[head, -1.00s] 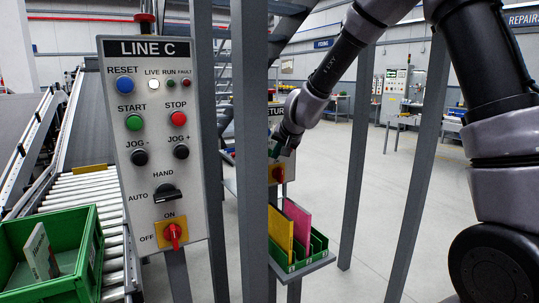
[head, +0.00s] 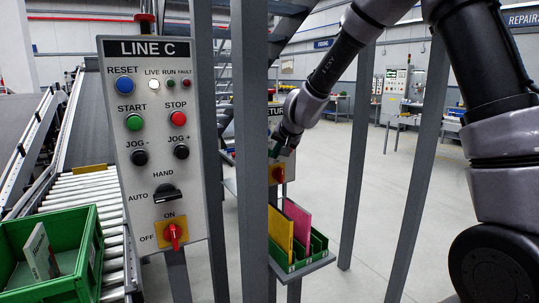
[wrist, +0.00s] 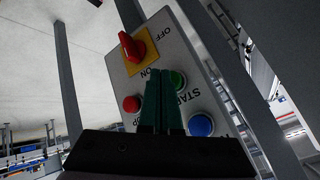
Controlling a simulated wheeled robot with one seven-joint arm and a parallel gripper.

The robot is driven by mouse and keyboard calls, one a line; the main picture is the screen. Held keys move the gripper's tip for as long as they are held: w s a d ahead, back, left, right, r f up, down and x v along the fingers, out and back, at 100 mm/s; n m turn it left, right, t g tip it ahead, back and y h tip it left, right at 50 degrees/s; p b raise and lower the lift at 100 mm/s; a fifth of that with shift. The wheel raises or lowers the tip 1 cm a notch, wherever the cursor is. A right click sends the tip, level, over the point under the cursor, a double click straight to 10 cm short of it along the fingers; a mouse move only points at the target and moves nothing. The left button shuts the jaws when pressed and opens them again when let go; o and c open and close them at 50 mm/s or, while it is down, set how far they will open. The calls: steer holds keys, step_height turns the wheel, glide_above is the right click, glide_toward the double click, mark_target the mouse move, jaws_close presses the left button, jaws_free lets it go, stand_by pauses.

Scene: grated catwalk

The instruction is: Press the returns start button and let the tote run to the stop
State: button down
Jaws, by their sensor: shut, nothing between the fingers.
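The returns panel (head: 291,170) stands behind a grey post in the head view, mostly hidden, with part of its lettering showing. In the wrist view this panel (wrist: 184,52) appears upside down. It has a green start button (wrist: 179,80), a red stop button (wrist: 132,104), a blue button (wrist: 201,125) and a red rotary switch (wrist: 132,47). My gripper (wrist: 164,72) is shut and empty. Its fingertips overlap the start button's edge in the wrist view; I cannot tell whether they touch it. A green tote (head: 84,262) sits on rollers at left, holding a pale flat item.
The Line C panel (head: 150,75) stands in front, with its own start button (head: 134,122). Grey posts (head: 254,150) rise close beside my arm. A green rack (head: 318,245) with yellow and pink boards is below the returns panel. The floor at right is open.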

steer(key=shift+w+a, duration=0.15)
steer(key=shift+w, duration=0.1)
steer(key=shift+w+a, duration=0.45)
steer(key=shift+w, duration=0.2)
stand_by(0.9)
steer(key=shift+s+d, duration=0.7)
steer(key=shift+s, duration=0.3)
